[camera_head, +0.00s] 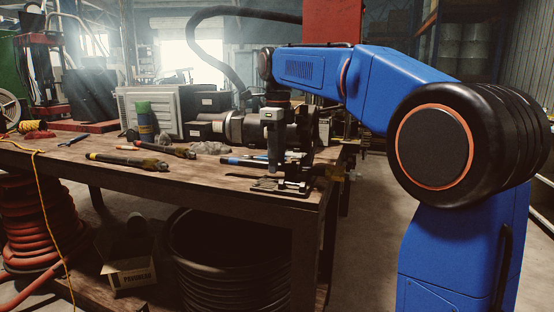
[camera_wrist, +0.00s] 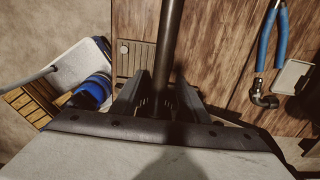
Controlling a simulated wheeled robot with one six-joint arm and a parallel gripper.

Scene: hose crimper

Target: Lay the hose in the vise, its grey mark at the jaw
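The hose (camera_wrist: 170,40) is a dark rod that runs up the wrist view from between my fingers. In the head view it appears as a dark bar (camera_head: 242,176) lying left to right low at my gripper. My gripper (camera_head: 276,160) points down over the bench's front right corner. Its two fingers (camera_wrist: 160,100) stand on either side of the hose and appear closed on it. I cannot make out the grey mark.
Blue-handled pliers (camera_wrist: 271,38) and a small tray (camera_wrist: 292,77) lie right of the hose in the wrist view. Boxes and machinery (camera_head: 205,130) stand behind.

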